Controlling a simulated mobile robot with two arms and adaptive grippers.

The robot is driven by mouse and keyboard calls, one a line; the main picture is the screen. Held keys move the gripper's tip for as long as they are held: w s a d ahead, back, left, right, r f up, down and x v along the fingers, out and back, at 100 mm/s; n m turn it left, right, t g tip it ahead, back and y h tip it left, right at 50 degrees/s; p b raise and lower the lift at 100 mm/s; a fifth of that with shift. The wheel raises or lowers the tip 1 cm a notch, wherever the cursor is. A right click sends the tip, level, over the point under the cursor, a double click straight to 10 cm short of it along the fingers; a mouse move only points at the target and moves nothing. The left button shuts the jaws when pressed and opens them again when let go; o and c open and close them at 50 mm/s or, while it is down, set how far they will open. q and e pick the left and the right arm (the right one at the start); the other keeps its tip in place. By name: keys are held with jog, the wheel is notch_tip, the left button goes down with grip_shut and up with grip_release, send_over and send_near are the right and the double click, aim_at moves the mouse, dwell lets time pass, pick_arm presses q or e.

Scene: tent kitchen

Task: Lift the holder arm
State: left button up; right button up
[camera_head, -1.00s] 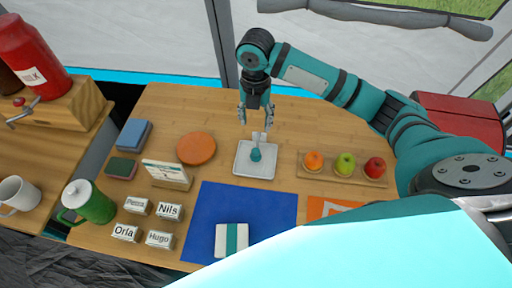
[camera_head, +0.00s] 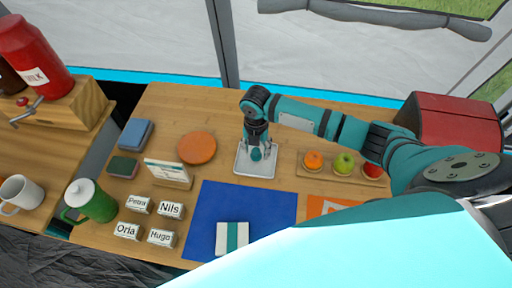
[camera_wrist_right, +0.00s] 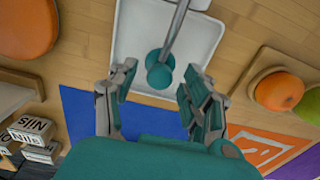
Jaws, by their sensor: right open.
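The holder is a white square tray (camera_head: 242,170) with a thin grey arm (camera_wrist_right: 176,28) that ends in a teal knob (camera_wrist_right: 160,75). In the head view the teal knob (camera_head: 256,154) shows just below my right gripper (camera_head: 257,150), and the grey arm is mostly hidden behind it. In the right wrist view my right gripper (camera_wrist_right: 160,82) is open, with one finger on each side of the knob and gaps visible on both sides. I cannot tell how high the fingertips are above the tray. My left gripper is not in view.
An orange disc (camera_head: 197,148) and a small card stand (camera_head: 168,173) are left of the tray. A wooden board (camera_head: 327,175) with three fruits is to the right. A blue mat (camera_head: 219,200) lies in front, with name blocks (camera_head: 170,211) to its left.

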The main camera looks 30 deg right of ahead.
grip_shut()
jog(key=shift+r, duration=0.1)
dwell(0.4)
